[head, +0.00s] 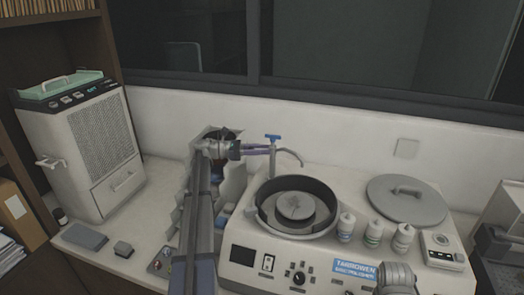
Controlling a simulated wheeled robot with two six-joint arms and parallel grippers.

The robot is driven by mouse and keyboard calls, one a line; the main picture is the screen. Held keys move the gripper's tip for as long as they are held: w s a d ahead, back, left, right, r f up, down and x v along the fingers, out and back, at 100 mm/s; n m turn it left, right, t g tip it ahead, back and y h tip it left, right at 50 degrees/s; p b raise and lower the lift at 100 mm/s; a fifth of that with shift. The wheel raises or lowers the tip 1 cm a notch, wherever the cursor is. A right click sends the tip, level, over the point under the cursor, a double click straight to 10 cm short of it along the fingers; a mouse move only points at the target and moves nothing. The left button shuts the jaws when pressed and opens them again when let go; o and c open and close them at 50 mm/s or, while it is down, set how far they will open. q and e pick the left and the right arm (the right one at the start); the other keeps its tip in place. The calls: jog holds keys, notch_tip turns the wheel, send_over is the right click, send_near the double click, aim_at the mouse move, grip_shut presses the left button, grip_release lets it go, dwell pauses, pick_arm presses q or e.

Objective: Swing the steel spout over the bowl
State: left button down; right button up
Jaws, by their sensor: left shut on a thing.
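The steel spout (290,152) is a thin curved tube at the back of the polishing machine, by a post with a blue tap handle (273,138). Its free end hooks down close to the back rim of the bowl (264,218); I cannot tell whether it is over the opening. The bowl is dark and round, with a grey disc inside. My left gripper (264,150) reaches in from the left and is shut on the spout near its post; the fingers hide part of it. A part of my right arm shows at the bottom edge, its gripper out of view.
A round grey lid (407,200) lies right of the bowl. Several white bottles (373,230) stand before it. A white cabinet unit (85,150) stands at the left. Small dark blocks (85,237) lie on the worktop. The wall is close behind the spout.

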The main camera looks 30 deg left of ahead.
pick_arm(q)
jog(key=shift+w+d, duration=0.1)
jog(key=c, duration=0.7)
grip_release()
jog(key=shift+v, duration=3.95)
jog(key=shift+c, duration=0.3)
